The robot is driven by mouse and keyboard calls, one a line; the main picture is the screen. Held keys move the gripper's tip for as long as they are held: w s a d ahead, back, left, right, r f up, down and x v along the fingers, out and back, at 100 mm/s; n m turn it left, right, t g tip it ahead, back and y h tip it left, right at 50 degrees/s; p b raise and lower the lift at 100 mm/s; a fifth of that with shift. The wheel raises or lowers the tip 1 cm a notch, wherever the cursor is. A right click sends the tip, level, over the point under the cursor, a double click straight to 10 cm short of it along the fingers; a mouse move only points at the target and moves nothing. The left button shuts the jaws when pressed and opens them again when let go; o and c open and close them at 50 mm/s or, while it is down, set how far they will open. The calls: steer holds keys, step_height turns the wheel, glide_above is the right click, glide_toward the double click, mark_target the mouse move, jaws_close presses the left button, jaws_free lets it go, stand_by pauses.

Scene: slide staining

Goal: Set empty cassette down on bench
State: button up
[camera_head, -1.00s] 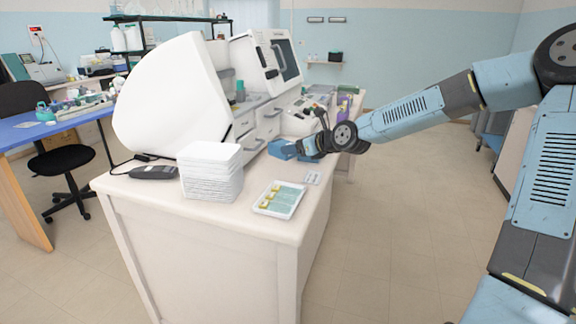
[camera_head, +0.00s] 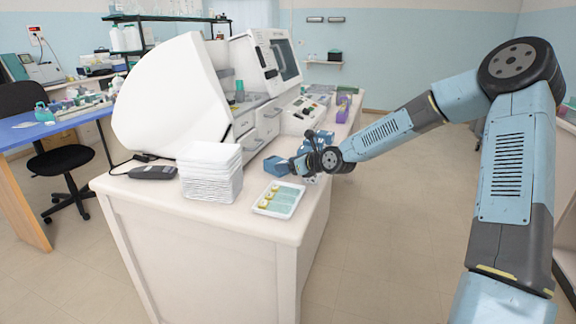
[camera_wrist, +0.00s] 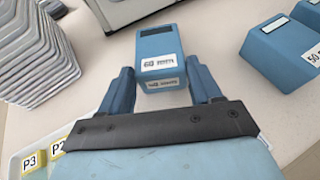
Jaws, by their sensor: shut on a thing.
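My gripper (camera_head: 291,167) is over the bench in front of the white machine. It is shut on a blue cassette (camera_head: 274,166). In the wrist view the two blue fingers of my gripper (camera_wrist: 162,82) stand on either side of this cassette (camera_wrist: 158,48), which has a white label reading 60. The cassette is close to the bench top (camera_head: 240,221); I cannot tell whether it touches it. Its inside is hard to make out. A second blue cassette (camera_wrist: 287,48), labelled 50, stands apart to the right.
A white tray (camera_head: 266,213) of yellow-labelled slides lies near the front edge; its corner shows in the wrist view (camera_wrist: 14,165). A stack of white trays (camera_head: 210,178) and a dark handset (camera_head: 153,173) are left of it. Bare bench surrounds the held cassette.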

steer(key=o, duration=1.2)
steer(key=shift+r, duration=0.1)
steer(key=shift+v, duration=6)
